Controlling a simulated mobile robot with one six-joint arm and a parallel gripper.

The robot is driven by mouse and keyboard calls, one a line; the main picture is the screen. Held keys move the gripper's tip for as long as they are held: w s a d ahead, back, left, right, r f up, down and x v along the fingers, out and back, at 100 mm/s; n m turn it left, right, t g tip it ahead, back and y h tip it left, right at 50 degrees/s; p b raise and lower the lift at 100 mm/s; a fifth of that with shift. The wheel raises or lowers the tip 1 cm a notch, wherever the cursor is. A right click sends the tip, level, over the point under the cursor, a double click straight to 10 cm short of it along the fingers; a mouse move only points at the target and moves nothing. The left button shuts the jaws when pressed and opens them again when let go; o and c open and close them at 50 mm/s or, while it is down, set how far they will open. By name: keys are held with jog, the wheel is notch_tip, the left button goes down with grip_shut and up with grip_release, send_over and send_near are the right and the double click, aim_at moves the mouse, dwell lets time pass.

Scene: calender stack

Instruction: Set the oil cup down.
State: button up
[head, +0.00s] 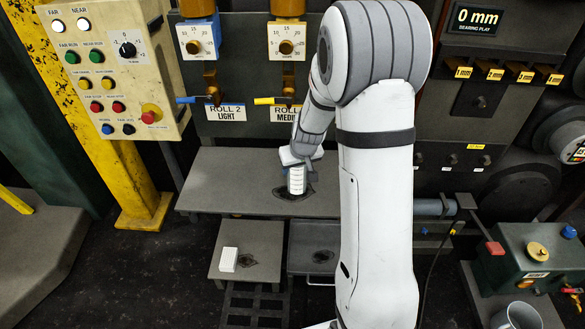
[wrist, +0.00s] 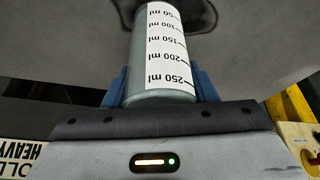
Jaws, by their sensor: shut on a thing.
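The oil cup (head: 296,181) is a pale cylinder with a white measuring scale. It hangs upright below my gripper (head: 298,163), over or on the dark stain on the wide grey shelf (head: 225,180). In the wrist view the cup (wrist: 138,45) shows marks from 50 to 250 ml, with the 250 end nearest my gripper. The blue fingers of my gripper (wrist: 163,88) are shut on its sides. I cannot tell whether the base touches the shelf. The cup's far side is hidden.
Valves with blue (head: 195,99) and yellow (head: 272,101) levers are above the shelf. My arm hides the shelf's right part.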

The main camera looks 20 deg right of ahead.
jog(key=shift+r, duration=0.1)
jog(key=shift+f, duration=0.2)
jog(key=o, duration=1)
jog(key=shift+r, duration=0.1)
jog(key=shift+r, duration=0.1)
